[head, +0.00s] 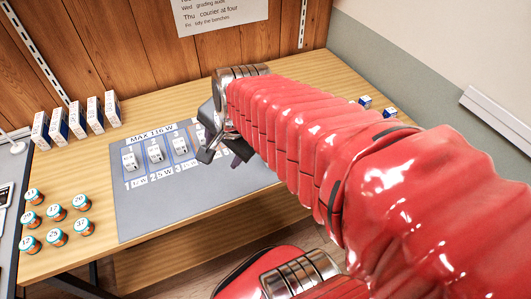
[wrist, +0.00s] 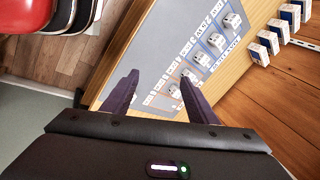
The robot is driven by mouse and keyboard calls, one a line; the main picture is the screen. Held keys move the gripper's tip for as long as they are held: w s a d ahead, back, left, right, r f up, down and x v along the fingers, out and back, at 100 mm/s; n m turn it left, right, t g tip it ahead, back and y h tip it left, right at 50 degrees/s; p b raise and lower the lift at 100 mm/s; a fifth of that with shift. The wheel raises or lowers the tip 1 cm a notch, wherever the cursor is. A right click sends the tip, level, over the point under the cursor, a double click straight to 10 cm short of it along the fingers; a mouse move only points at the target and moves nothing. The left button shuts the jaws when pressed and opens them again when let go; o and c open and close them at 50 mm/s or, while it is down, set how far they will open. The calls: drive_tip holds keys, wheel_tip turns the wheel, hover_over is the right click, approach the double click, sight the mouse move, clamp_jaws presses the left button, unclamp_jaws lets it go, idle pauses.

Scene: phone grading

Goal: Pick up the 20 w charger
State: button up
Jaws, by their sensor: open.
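In the head view the first charger (head: 130,161), second charger (head: 155,152) and third charger (head: 180,145) show; my arm hides the mat's right part. The wattage labels are too small to tell which is the 20 W charger. My gripper (head: 222,155) is open over the mat, right of the third charger. In the wrist view my gripper (wrist: 159,76) has its fingers apart with nothing held; a charger (wrist: 190,75) shows beside the right fingertip.
White-and-blue boxes (head: 77,120) stand in a row at the back left. Several numbered jars with teal lids (head: 56,238) stand left of the mat. Two small blue-and-white boxes (head: 365,101) (head: 390,112) sit at the right. The wooden back wall (head: 120,40) rises behind the bench.

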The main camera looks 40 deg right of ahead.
drive_tip(key=d+f+m, duration=0.4)
drive_tip(key=d+m, duration=0.4)
drive_tip(key=m, duration=0.4)
drive_tip(key=d+f+m+h, duration=0.1)
drive_tip(key=d+f+m, duration=0.4)
drive_tip(key=d+m, duration=0.4)
drive_tip(key=m, duration=0.3)
drive_tip(key=shift+d+g, duration=0.3)
drive_tip(key=shift+x, duration=4.35)
drive_tip(key=shift+f, duration=0.1)
drive_tip(key=shift+x, duration=2.5)
drive_tip(key=shift+d, duration=0.1)
